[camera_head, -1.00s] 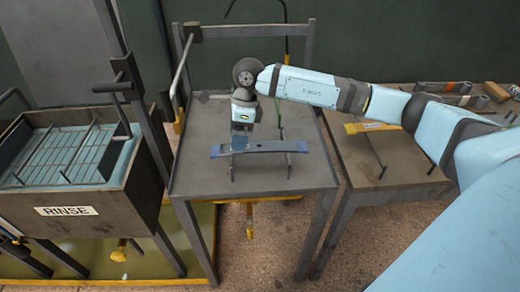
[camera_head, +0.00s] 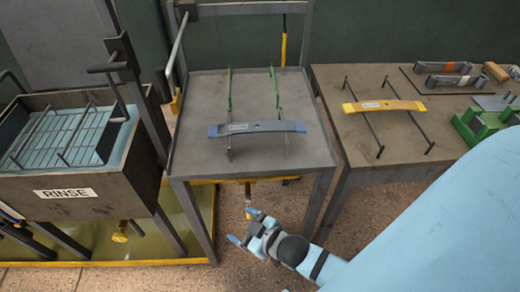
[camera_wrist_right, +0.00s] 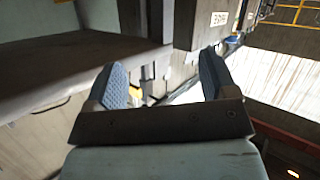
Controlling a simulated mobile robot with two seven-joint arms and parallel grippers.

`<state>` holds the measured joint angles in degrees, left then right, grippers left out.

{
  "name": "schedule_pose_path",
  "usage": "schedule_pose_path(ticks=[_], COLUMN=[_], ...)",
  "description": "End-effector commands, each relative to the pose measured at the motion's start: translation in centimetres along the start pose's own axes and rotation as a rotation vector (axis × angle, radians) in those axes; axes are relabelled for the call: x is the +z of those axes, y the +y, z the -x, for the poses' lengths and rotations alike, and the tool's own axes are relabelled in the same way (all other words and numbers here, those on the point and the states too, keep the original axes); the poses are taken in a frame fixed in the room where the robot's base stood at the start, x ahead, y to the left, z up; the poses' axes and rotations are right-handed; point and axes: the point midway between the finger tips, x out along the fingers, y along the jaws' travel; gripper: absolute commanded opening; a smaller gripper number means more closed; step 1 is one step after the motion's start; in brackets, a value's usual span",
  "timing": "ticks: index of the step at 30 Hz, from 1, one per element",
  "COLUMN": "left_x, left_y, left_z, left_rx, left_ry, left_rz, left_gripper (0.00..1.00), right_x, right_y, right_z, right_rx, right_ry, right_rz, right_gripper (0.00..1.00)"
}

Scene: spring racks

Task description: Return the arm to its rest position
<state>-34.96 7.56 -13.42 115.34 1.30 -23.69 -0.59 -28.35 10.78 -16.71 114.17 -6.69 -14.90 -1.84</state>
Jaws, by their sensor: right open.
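My right gripper (camera_head: 243,226) is low in front of the middle table, below its top, with its blue fingertips apart and nothing between them. In the right wrist view the two fingers of the right gripper (camera_wrist_right: 165,82) also stand apart and empty. A blue leaf spring (camera_head: 257,127) lies across two rods on the middle table (camera_head: 205,95), clear of the gripper. My left gripper is not in view.
A RINSE tank (camera_head: 120,185) with a wire rack stands at the left. The right table (camera_head: 350,88) bears a yellow leaf spring (camera_head: 385,106) on rods, a green fixture (camera_head: 482,122) and grey spring parts (camera_head: 443,68). Open floor lies below the middle table.

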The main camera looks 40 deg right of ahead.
Motion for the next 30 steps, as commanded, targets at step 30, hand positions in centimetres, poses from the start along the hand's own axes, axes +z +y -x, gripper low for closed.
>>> schedule_pose_path(ticks=[30], left_x=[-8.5], left_y=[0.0], left_z=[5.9], left_rx=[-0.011], left_ry=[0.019], left_rz=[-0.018], left_gripper=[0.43], right_x=[-3.3], right_y=[0.3], right_z=[7.8], right_rx=[0.001], right_ry=[-0.222], right_rz=[-0.214], right_gripper=[0.79])
